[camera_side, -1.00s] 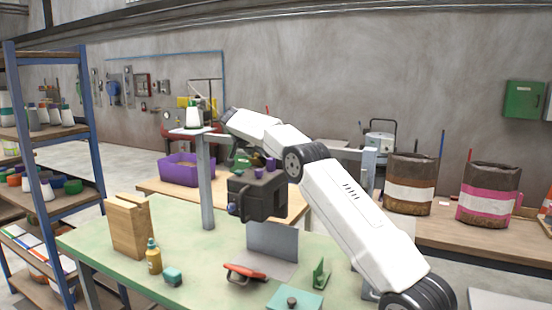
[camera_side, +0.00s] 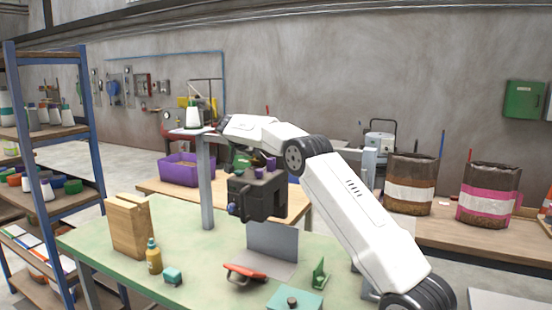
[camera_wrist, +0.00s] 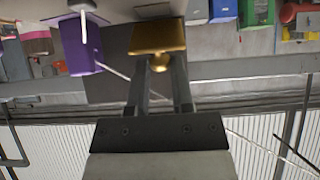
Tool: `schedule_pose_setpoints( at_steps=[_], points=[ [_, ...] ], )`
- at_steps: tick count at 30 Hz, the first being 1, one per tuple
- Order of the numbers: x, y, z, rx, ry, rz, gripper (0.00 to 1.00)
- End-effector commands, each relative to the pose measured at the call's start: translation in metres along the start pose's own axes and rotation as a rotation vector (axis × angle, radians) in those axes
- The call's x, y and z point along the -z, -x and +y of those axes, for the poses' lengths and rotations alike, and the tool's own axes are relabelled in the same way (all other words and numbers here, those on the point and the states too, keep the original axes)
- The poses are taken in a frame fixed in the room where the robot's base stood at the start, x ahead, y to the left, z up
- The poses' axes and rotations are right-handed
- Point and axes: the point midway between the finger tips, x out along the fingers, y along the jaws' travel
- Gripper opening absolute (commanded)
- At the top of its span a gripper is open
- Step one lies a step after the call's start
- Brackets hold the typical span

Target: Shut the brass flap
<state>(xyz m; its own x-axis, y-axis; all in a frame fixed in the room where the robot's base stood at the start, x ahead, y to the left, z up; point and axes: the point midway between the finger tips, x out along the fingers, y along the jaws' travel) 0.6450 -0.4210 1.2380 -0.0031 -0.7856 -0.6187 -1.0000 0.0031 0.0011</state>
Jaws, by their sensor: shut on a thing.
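The brass flap (camera_wrist: 158,37) shows as a gold plate near the top middle of the wrist view. A round brass knob (camera_wrist: 160,62) sits just below it in the picture. My gripper (camera_wrist: 160,66) has its two dark fingers closed around the knob. The fingers hide part of the knob, and I cannot tell the flap's exact angle. In the side view, a dark boxy machine (camera_side: 264,202) hangs above the green bench beside a grey post. The flap and my fingertips cannot be made out there; my white arm reaches over and behind the machine.
The grey post (camera_side: 207,190) stands close left of the machine. A purple bin (camera_side: 180,170) is behind.

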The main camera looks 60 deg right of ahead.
Motion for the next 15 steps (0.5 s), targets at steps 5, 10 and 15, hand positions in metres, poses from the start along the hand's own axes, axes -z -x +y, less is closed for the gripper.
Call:
schedule_pose_setpoints(
  at_steps=[5,10,15],
  points=[
    [0.0003,0.0012,0.0008,0.002,0.000,0.021,0.00],
    [0.0002,0.0012,0.0006,0.002,0.000,0.022,0.00],
    [0.0002,0.0013,0.0005,0.002,0.000,0.021,0.54]
  ],
)
